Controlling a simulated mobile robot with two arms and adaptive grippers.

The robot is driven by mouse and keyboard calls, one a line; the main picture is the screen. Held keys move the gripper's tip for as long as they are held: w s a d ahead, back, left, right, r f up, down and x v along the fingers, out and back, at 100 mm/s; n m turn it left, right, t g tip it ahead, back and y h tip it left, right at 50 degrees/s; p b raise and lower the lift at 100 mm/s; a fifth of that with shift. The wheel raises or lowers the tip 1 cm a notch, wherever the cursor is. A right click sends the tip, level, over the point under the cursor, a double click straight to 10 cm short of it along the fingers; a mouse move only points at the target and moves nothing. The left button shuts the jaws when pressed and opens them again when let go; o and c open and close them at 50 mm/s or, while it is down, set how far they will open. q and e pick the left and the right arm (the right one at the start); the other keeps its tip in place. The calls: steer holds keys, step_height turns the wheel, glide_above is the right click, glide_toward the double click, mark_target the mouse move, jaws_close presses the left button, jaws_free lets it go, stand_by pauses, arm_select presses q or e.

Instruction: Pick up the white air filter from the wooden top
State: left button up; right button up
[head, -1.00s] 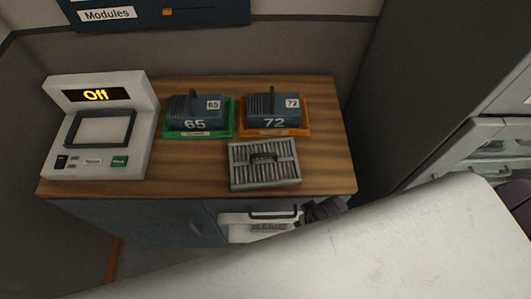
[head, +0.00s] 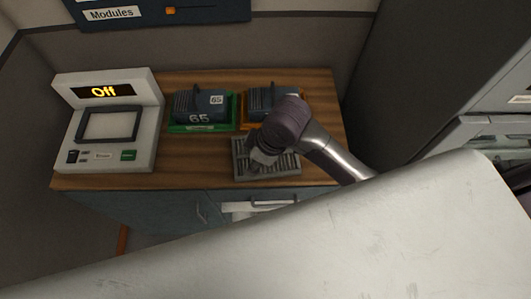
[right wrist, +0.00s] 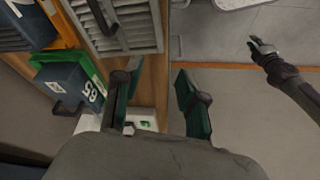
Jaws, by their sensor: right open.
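The air filter (head: 243,171) is a pale grey pleated panel with a dark handle, lying on the wooden top (head: 205,176) near its front edge. My right gripper (head: 262,157) is over the filter in the head view and hides much of it, including the handle. In the right wrist view its fingers (right wrist: 158,68) are open with nothing between them. There the filter (right wrist: 143,29) and its handle lie above the fingers, toward the top left. My left gripper (right wrist: 262,46) shows at the upper right of that view, away from the filter, too small to judge.
A blue module marked 65 (head: 200,105) sits in a green tray, and another blue module (head: 261,98) sits in an orange tray, partly hidden by my arm. A console reading Off (head: 104,91) stands at the left. A drawer (head: 238,208) below is partly open.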

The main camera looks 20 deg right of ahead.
steer(key=w+d+r+n+g+h, duration=0.25)
steer(key=w+d+r+n, duration=0.25)
steer(key=w, duration=0.3)
steer(key=shift+t+h, duration=0.25)
steer(key=shift+h, duration=0.1)
steer(key=f, duration=0.2)
steer(key=f+p, duration=0.1)
steer(key=f, duration=0.5)
steer(key=shift+s+d+p, duration=0.1)
steer(key=shift+s+p, duration=0.15)
steer(key=shift+p, duration=0.1)
steer(key=shift+f+p, duration=0.95)
steer(key=shift+f, duration=1.75)
jaws_close()
steer(key=shift+w, duration=0.1)
